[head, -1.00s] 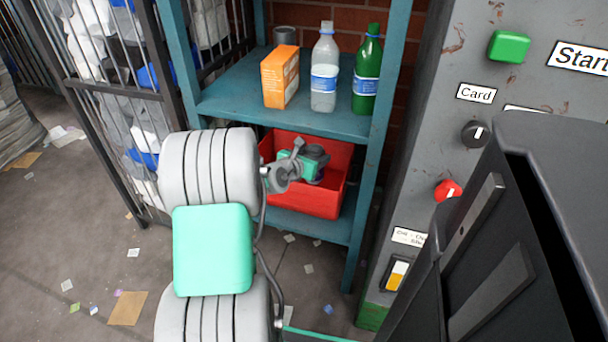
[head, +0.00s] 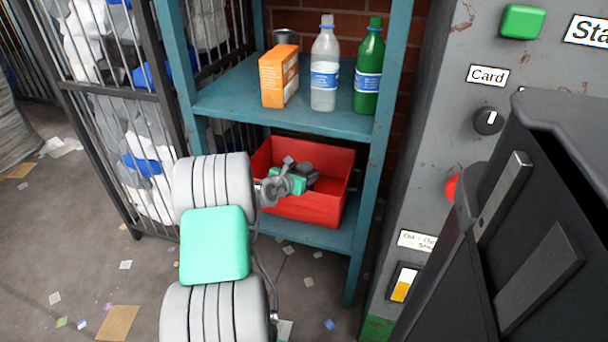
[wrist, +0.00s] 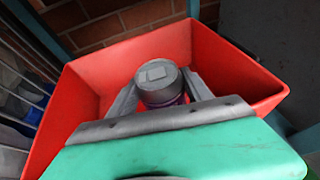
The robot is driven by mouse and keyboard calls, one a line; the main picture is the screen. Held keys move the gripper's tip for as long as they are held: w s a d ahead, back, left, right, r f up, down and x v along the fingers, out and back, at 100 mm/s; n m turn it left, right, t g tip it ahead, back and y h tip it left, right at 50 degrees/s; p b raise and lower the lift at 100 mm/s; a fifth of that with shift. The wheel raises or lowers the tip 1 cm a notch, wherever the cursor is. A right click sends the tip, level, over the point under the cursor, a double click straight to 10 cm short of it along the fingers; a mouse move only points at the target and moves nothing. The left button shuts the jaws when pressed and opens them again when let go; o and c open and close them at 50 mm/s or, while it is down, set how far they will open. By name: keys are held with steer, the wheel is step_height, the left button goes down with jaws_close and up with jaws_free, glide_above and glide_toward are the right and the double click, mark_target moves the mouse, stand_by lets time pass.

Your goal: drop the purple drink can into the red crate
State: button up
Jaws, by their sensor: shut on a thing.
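The red crate (head: 318,208) stands on the lower shelf of the teal rack in the head view. It also fills much of the wrist view (wrist: 92,84). My gripper (head: 308,172) reaches into the crate's opening. In the wrist view, the purple drink can (wrist: 162,84) is between my gripper's two fingers (wrist: 160,92), which are shut on it. Its grey top faces the camera, and only a thin purple strip of its side shows. The can is over the inside of the crate, within its walls. I cannot tell whether it touches the bottom.
The teal rack's upper shelf (head: 240,100) is above the crate and holds an orange box (head: 279,77), a clear bottle (head: 324,70), a green bottle (head: 368,70) and a grey can (head: 286,37). A barred cage (head: 110,90) stands left. A grey control panel (head: 440,130) stands right.

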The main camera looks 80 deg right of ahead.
steer(key=shift+f, duration=0.55)
steer(key=o, duration=1.3)
steer(key=shift+r, duration=0.3)
steer(key=r+p+v, duration=0.1)
steer(key=p+v, duration=0.4)
steer(key=v, duration=0.7)
steer(key=w+a+m+t+y, duration=0.2)
steer(key=w+a+m, duration=0.1)
steer(key=w+a, duration=0.4)
steer(key=w+a+m+t+y, duration=0.1)
steer(key=w+a+m+t, duration=0.2)
steer(key=w, duration=0.6)
steer(key=w+a+r+m+t+y, duration=0.15)
steer(key=w+a, duration=0.25)
steer(key=a, duration=0.5)
steer(key=w+a+m+y, duration=0.2)
steer(key=w+a+y, duration=0.15)
steer(key=a, duration=0.55)
steer(key=s+a+r+m+y, duration=0.1)
steer(key=s+a+m+y, duration=0.1)
steer(key=a, duration=1.1)
steer(key=s+a+r+m+y, duration=0.1)
steer(key=s+a+m+y, duration=0.2)
steer(key=a, duration=1)
steer(key=shift+s+a+r+g, duration=0.2)
steer(key=shift+s+a+g, duration=0.15)
